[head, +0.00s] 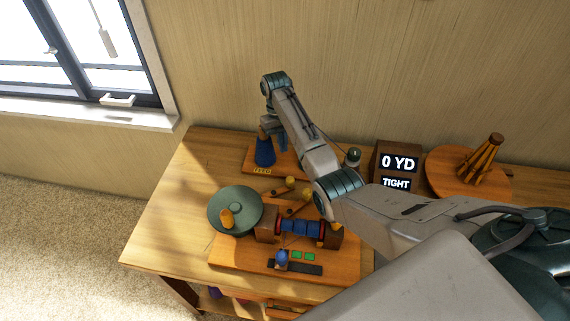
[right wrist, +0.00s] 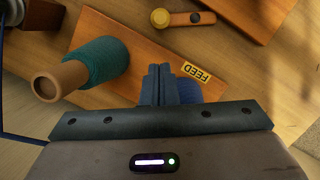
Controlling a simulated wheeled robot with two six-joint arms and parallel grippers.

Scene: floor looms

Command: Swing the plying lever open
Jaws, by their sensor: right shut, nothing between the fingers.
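Two short wooden levers with yellow knobs lie behind the spindle in the head view, a rear one (head: 281,189) and a front one (head: 298,210). I cannot tell by label which is the plying lever. One wooden lever with a yellow knob and dark pivot (right wrist: 186,18) shows at the top of the right wrist view, apart from my fingers. My right gripper (right wrist: 159,77) is shut and empty, over the FEED board (right wrist: 133,88), between a teal spool (right wrist: 97,62) and a blue spool (right wrist: 206,91). My left gripper is not in view.
The blue-wound spindle (head: 301,228) sits on a wooden base (head: 231,252) beside a green disc (head: 229,204). A box reading "0 YD" and "TIGHT" (head: 388,160) and a round wooden stand (head: 438,162) are at the right. The table's left part is clear.

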